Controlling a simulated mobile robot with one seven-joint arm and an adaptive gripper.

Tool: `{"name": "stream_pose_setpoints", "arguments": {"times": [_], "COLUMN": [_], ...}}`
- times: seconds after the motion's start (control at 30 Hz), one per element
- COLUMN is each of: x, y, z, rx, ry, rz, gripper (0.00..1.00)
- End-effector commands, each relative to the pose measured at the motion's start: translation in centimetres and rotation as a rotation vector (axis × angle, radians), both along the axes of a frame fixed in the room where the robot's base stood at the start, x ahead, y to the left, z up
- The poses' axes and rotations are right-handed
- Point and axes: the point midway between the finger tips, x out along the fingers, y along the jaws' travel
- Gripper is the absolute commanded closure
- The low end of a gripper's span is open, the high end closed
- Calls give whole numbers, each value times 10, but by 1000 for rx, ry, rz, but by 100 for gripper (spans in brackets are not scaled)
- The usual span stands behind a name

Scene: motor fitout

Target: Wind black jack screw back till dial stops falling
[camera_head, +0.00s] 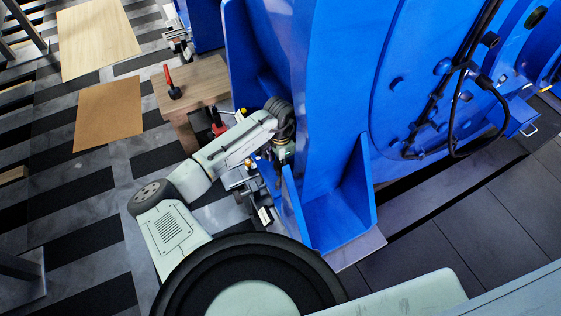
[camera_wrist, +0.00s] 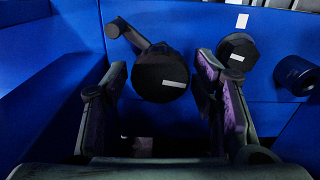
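In the wrist view, a dark round screw head (camera_wrist: 160,78) with a white mark sits between the two fingers of my gripper (camera_wrist: 160,72). A dark lever reaches from it to the upper left. The fingers stand apart, with a gap on each side of the head, so my gripper is open. A second dark, many-sided head (camera_wrist: 237,52) with a white mark is just right of the right finger. I cannot tell for sure which is the jack screw. In the head view my wrist hides the gripper beside the blue motor foot. No dial face is readable.
The large blue motor housing (camera_head: 335,90) rises beside my arm, with a blue foot gusset (camera_head: 360,205) close by. A wooden stand (camera_head: 203,82) holds a red-handled tool (camera_head: 173,86). Slatted floor lies left.

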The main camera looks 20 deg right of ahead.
Motion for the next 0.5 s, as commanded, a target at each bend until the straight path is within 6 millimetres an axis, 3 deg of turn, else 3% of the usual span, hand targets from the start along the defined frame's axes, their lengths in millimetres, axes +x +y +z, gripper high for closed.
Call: {"name": "stream_pose_setpoints", "arguments": {"times": [0.13,0.5], "x": [0,1], "y": [0,0], "z": [0,4], "rx": [0,0], "ry": [-1,-1], "rz": [0,0], "gripper": [35,34]}}
